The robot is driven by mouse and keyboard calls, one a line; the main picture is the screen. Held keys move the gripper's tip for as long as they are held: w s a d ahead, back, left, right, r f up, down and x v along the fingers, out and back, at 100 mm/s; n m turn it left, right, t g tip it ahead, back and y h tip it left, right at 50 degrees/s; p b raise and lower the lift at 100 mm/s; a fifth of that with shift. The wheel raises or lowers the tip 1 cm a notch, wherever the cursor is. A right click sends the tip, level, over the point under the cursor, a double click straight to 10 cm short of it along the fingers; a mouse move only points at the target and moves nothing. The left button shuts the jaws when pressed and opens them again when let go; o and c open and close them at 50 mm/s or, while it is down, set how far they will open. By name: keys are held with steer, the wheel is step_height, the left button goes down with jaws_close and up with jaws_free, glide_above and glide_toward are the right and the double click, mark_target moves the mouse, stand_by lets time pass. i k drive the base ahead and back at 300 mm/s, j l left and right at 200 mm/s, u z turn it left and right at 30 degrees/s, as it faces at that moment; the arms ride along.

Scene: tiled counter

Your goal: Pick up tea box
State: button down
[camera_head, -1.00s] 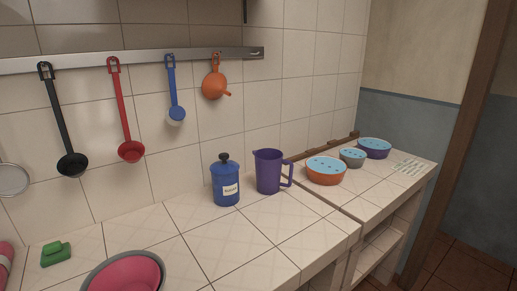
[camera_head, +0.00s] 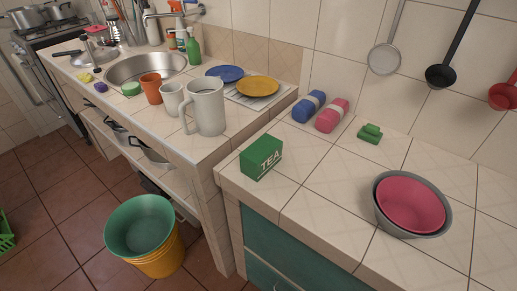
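The tea box (camera_head: 261,157) is a green box with white "TEA" lettering. It stands on the tiled counter (camera_head: 318,206), near the front left corner, and nothing covers it. My gripper is not in view.
Right of the box are a blue roll (camera_head: 308,106), a pink roll (camera_head: 332,115), a small green object (camera_head: 370,133) and a pink bowl (camera_head: 410,204) nested in a grey one. A white pitcher (camera_head: 207,107) stands left on the sink counter. A green bucket (camera_head: 140,226) is on the floor.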

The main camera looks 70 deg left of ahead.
mark_target(257, 160)
steer(key=u, duration=1.6)
